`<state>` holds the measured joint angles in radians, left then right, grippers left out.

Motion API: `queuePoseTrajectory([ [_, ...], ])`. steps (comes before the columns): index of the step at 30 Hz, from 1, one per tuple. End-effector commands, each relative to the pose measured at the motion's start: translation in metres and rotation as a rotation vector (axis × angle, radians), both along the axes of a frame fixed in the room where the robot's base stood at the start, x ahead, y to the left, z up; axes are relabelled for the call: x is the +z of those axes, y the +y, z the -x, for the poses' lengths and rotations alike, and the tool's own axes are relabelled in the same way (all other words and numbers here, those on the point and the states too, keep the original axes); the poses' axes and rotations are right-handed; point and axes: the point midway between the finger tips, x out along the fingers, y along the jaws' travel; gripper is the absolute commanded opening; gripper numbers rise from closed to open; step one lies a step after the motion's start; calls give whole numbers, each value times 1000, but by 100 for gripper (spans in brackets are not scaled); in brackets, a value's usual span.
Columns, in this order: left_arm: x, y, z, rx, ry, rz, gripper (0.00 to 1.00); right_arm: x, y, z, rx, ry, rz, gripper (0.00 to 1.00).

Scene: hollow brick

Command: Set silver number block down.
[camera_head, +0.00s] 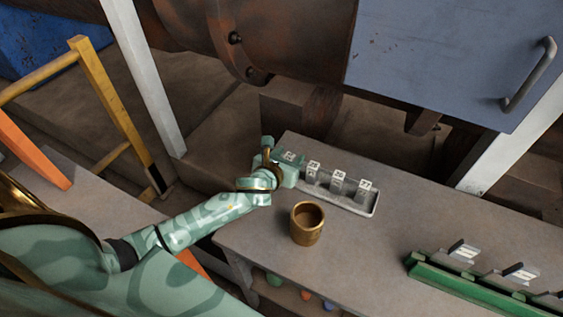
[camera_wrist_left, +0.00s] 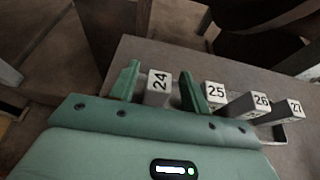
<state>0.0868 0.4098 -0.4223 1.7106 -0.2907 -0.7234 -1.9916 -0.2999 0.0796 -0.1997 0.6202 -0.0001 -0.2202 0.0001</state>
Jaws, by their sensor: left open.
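A silver number block marked 24 (camera_wrist_left: 157,86) stands upright between the two green fingers of my left gripper (camera_wrist_left: 160,85) in the left wrist view. The fingers are open, with a gap on each side of the block. In the head view the left gripper (camera_head: 290,159) is at the left end of a grey tray (camera_head: 371,212) and mostly covers block 24. Silver blocks marked 25 (camera_wrist_left: 215,93), 26 (camera_wrist_left: 260,100) and 27 (camera_wrist_left: 294,107) stand in a row to its right in the tray. The right gripper is not in view.
A brass cup (camera_head: 307,224) stands on the table (camera_head: 400,218) in front of the tray. A green rack (camera_head: 465,285) with several silver pieces lies at the right. A blue-grey panel (camera_head: 450,60) hangs behind. The table between cup and rack is clear.

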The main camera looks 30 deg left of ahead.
Motion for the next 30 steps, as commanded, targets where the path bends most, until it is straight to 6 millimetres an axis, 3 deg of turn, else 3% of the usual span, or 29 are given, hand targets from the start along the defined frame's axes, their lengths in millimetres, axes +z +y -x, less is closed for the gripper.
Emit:
queuePoseTrajectory([
  [9, 30, -4, 67, -2, 1, 1, 47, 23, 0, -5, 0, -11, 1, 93],
  [15, 42, -6, 97, -1, 0, 0, 47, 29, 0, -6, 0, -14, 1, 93],
  [30, 44, -6, 104, -1, -1, 1, 47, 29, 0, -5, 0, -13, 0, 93],
])
